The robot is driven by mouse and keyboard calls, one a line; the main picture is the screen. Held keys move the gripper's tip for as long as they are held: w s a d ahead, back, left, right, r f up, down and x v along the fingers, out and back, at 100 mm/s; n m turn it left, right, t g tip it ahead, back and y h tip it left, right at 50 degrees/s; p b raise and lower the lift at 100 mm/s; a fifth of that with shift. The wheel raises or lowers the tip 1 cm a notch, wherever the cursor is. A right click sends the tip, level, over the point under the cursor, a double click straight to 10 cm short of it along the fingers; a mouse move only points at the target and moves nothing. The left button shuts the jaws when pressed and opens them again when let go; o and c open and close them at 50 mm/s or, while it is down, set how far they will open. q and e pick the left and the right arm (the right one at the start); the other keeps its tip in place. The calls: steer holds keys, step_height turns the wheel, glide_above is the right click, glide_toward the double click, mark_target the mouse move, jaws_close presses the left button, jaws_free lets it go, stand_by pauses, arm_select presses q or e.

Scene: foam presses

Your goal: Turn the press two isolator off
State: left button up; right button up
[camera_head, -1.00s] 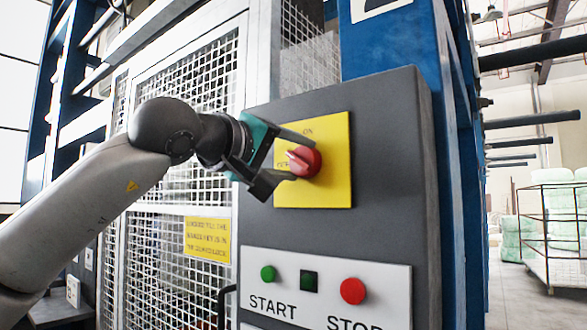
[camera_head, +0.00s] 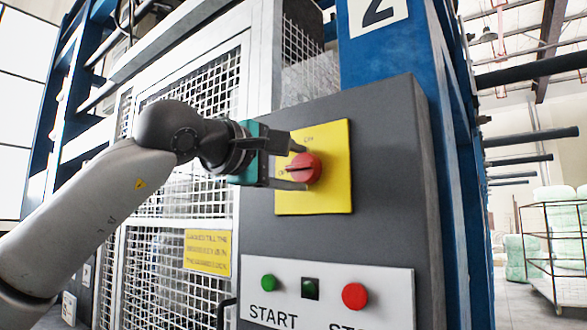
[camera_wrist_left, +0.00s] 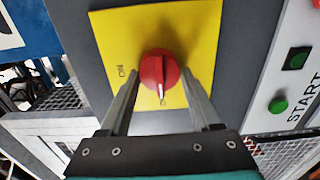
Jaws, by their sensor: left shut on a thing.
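The red isolator knob (camera_head: 306,168) sits on a yellow plate (camera_head: 335,140) on the grey control box. My left gripper (camera_head: 303,167) reaches in from the left, with one finger above the knob and one below, shut on it. In the left wrist view the knob (camera_wrist_left: 158,68) is between the two fingers. Its white pointer mark points down toward the gripper, at a partly hidden label beginning with O. My right gripper is not in view.
Below the plate are a green START button (camera_head: 268,283), a dark green square (camera_head: 310,289) and a red stop button (camera_head: 355,297). A white mesh guard (camera_head: 180,200) stands left of the box. A blue post (camera_head: 375,45) carries the number 2.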

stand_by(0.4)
arm_select(q)
steer(key=o, duration=1.4)
steer(key=shift+c, duration=0.2)
steer(key=shift+s+a, duration=0.1)
steer(key=b+v, duration=0.2)
steer(key=v, duration=1.3)
